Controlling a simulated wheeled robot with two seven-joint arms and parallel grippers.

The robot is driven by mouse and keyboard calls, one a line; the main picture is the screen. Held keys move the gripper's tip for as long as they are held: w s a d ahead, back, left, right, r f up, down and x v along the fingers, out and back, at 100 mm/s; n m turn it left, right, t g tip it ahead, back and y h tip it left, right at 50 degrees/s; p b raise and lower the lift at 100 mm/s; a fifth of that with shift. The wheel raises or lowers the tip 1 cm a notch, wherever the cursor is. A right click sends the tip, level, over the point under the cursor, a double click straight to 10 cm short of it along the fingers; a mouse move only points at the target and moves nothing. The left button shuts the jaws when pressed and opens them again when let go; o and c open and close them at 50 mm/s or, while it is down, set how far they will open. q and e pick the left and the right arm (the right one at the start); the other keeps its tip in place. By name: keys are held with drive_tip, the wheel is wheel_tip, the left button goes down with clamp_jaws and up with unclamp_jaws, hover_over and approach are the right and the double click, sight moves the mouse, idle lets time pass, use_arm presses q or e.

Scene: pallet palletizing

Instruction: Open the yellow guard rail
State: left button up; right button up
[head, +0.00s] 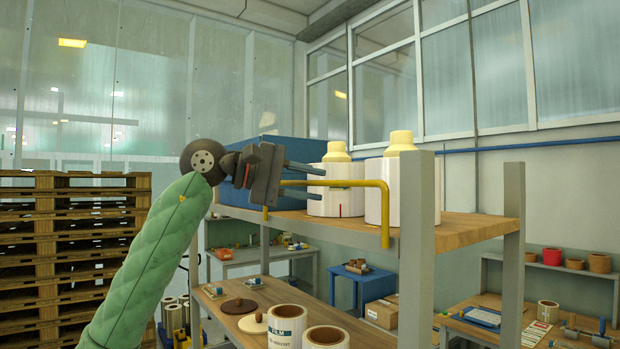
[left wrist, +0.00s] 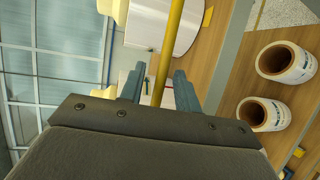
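The yellow guard rail (head: 345,183) is a bent bar along the edge of the upper wooden shelf, with its ends turned down. My left gripper (head: 322,184) reaches in from the left, with one finger above the bar and one below. In the left wrist view the rail (left wrist: 170,45) runs between the two blue-grey fingers (left wrist: 159,72). Gaps show between the fingers and the bar, so the gripper is open around it. My right gripper is not in view.
White containers with yellow caps (head: 339,152) and a blue box (head: 290,155) stand on the upper shelf (head: 465,228) behind the rail. A grey post (head: 417,250) rises close to the rail's right end. Film rolls (head: 286,325) stand on the lower shelf. Pallets (head: 70,235) are stacked left.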

use_arm(q)
drive_tip(key=shift+d, duration=0.15)
clamp_jaws()
drive_tip(key=shift+f+b, duration=0.15)
drive_tip(key=shift+b, duration=0.2)
